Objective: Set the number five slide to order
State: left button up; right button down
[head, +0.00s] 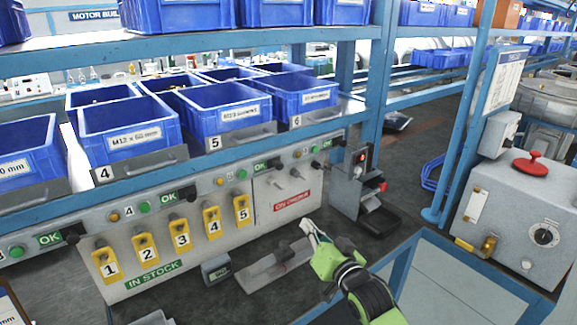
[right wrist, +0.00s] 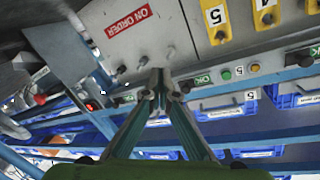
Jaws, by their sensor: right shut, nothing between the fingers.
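The number five slide is a black knob (head: 275,163) on the grey rail, beside a green OK sign (head: 259,167), under the bin place marked 5. In the right wrist view the knob (right wrist: 186,86) also sits beside its OK sign (right wrist: 202,79), with a green light and the number 5 along the rail. My right gripper (head: 306,227) is shut and empty, in front of the board below the red ON ORDER sign (head: 291,200). In the right wrist view its fingertips (right wrist: 160,84) appear close to the knob; contact cannot be told. My left gripper is not in view.
Yellow number tags (head: 212,221) hang above the IN STOCK sign (head: 153,275); bare pegs show by ON ORDER. Blue bins (head: 224,105) fill the shelf above. A grey box with a red knob (head: 532,168) stands at right. A small grey device (head: 372,190) is right of the board.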

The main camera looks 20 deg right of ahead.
aim_at(277, 165)
jog(key=w+d+r+m+t+y, duration=0.1)
jog(key=w+r+t, duration=0.2)
jog(key=r, duration=1)
jog(key=shift+w+d+m+t, duration=0.3)
jog(key=shift+d+t, duration=0.1)
jog(key=shift+t, duration=0.2)
jog(key=shift+w, duration=0.15)
jog(key=shift+w+a+f+p, duration=0.15)
jog(key=shift+w+a+p, duration=0.35)
jog(key=shift+w, duration=0.9)
jog(key=shift+w+a+f+p, duration=0.1)
jog(key=shift+w+a+p, duration=0.45)
jog(key=shift+w, duration=0.9)
jog(key=shift+w+a+f+p, duration=0.2)
jog(key=shift+w+a, duration=0.55)
jog(key=shift+w, duration=0.65)
